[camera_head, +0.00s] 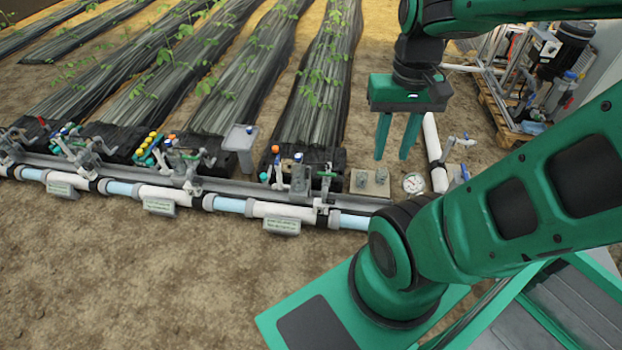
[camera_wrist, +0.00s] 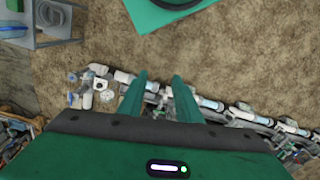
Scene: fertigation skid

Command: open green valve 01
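My gripper (camera_head: 394,157) hangs at the upper right of the head view with its two green fingers apart and nothing between them. It also shows in the wrist view (camera_wrist: 160,76), pointing towards the pipe run. A small green handle (camera_head: 326,174) shows on the valve group nearest my gripper, to its left and lower. More green parts (camera_head: 148,152) show on a valve group further left. I cannot read the labels, so I cannot tell which is valve 01. No finger appears to touch any valve. Handle positions are too small to judge.
A white and light-blue pipe (camera_head: 280,210) runs along the bed ends with grey label plates (camera_head: 282,227). A pressure gauge (camera_head: 413,183) and an upright white pipe (camera_head: 434,150) stand near my gripper. A pallet with equipment (camera_head: 520,125) is at the right. Bare soil lies in front.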

